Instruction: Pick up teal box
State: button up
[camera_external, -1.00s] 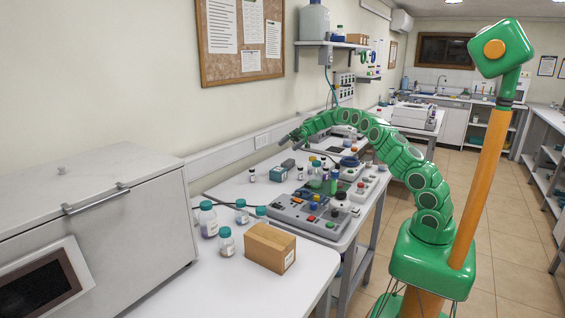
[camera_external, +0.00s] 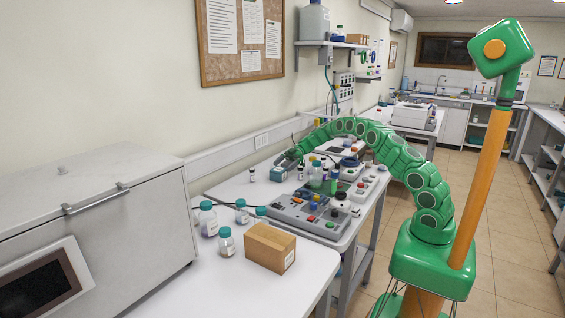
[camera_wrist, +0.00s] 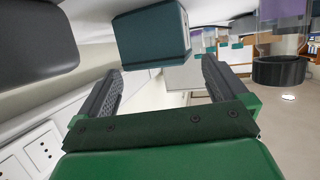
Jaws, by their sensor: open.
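The teal box (camera_external: 278,175) stands on the white bench near the wall, a small block with a teal front. In the wrist view the teal box (camera_wrist: 152,36) is just beyond the fingertips, at the top between the two fingers. My gripper (camera_wrist: 158,82) is open and empty, its dark ribbed fingers spread apart. In the external view my gripper (camera_external: 287,157) is low over the bench, right by the far side of the teal box. Whether a finger touches the box cannot be told.
Small vials stand around the box, one to its left (camera_external: 252,175). A grey control panel (camera_external: 290,215) with coloured buttons is in front. A cardboard box (camera_external: 270,248) and several teal-capped bottles (camera_external: 207,219) stand nearer. The wall is close behind.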

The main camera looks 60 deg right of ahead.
aim_at(279, 168)
jog(key=x, duration=0.3)
jog(key=shift+a+f, duration=0.1)
jog(key=shift+a, duration=0.1)
jog(key=shift+c, duration=0.2)
jog(key=c, duration=1)
jog(key=shift+o, duration=0.2)
notch_tip(279, 168, up, 28)
jog(key=shift+r, duration=0.1)
